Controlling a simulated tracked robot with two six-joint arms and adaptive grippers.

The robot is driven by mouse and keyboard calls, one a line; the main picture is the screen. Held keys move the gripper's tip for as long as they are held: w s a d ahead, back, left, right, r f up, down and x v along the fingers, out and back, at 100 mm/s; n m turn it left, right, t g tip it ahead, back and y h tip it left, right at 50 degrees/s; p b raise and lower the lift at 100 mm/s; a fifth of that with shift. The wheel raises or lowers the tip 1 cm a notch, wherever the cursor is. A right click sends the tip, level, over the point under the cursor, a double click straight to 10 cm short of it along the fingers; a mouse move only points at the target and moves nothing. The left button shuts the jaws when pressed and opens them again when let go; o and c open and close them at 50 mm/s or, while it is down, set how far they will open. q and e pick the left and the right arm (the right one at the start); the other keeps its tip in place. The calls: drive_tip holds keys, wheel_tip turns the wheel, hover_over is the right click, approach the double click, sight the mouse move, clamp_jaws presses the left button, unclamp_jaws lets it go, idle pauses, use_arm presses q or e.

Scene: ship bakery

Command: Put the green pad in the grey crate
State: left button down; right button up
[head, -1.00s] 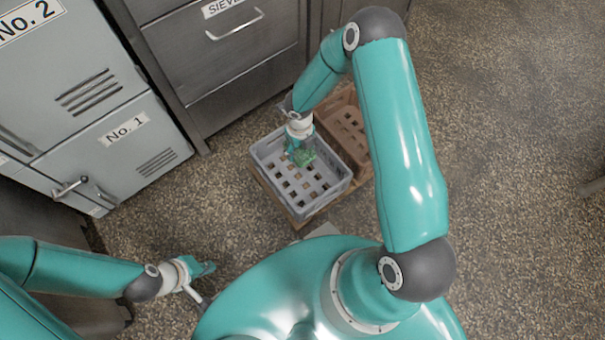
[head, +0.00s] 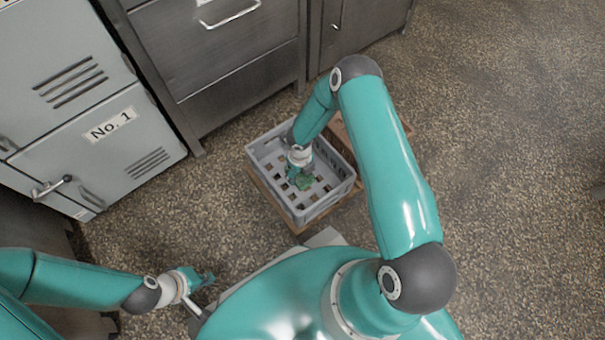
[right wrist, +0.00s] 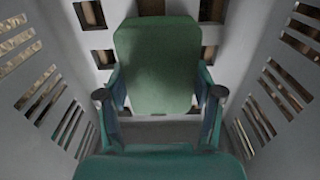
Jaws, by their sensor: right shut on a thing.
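The grey crate (head: 338,192) stands open on a wooden base in the middle of the head view. My right gripper (head: 301,178) reaches down inside it. The green pad (right wrist: 158,64) is held between the right gripper's fingers (right wrist: 160,105) in the right wrist view, with the crate's slotted walls on both sides and its holed floor beyond. I cannot tell whether the pad touches the floor. In the head view the pad (head: 305,184) is small and partly hidden by the gripper. My left gripper (head: 203,280) is at the lower left, away from the crate; its fingers are too small to read.
A brown crate (head: 341,131) stands just behind the grey one, partly hidden by my right arm. Grey lockers (head: 100,150) and a steel drawer cabinet (head: 235,60) stand at the left and back. The speckled floor (head: 510,180) at the right is clear.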

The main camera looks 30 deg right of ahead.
drive_tip(key=shift+f, duration=0.3)
drive_tip(key=o, duration=1.1)
